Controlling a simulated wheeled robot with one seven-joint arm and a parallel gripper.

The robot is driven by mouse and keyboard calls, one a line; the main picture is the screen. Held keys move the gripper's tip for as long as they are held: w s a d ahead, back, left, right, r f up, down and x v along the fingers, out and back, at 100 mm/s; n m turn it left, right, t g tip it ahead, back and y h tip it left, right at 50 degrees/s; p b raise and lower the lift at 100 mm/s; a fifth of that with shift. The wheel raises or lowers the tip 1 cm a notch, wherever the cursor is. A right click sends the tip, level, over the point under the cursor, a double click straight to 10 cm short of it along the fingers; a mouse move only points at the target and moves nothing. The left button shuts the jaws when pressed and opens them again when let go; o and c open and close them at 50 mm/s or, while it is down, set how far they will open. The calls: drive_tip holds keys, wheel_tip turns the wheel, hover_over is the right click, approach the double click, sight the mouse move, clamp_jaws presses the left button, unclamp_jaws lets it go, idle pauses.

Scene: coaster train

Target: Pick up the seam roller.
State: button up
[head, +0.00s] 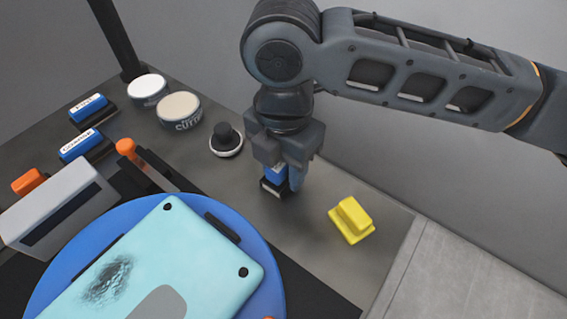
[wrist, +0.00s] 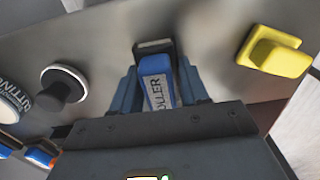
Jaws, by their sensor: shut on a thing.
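The seam roller (wrist: 156,78) has a blue body with a white label ending in "OLLER" and a dark end. In the wrist view it lies between my gripper's two fingers, which press on its sides. In the head view my gripper (head: 281,178) points down over the table and is shut on the seam roller (head: 273,186). The fingers hide much of it. Its dark lower end is at or just above the table top; I cannot tell whether it touches.
A yellow block (head: 351,220) sits right of my gripper. A round black-knobbed pad (head: 226,140) and two round tins, one cream (head: 180,107) and one white (head: 148,88), stand to the left. A blue turntable (head: 270,272) bears a pale teal panel (head: 170,265). Two blue labelled blocks (head: 80,146) lie far left.

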drive_tip(key=shift+r, duration=0.1)
drive_tip(key=shift+r, duration=0.55)
wheel_tip(320, 180, up, 3)
drive_tip(key=shift+f, duration=0.1)
drive_tip(key=s+d+r, duration=0.7)
drive_tip(key=d, duration=0.2)
drive_tip(key=shift+d+b, duration=0.15)
drive_tip(key=shift+b, duration=0.15)
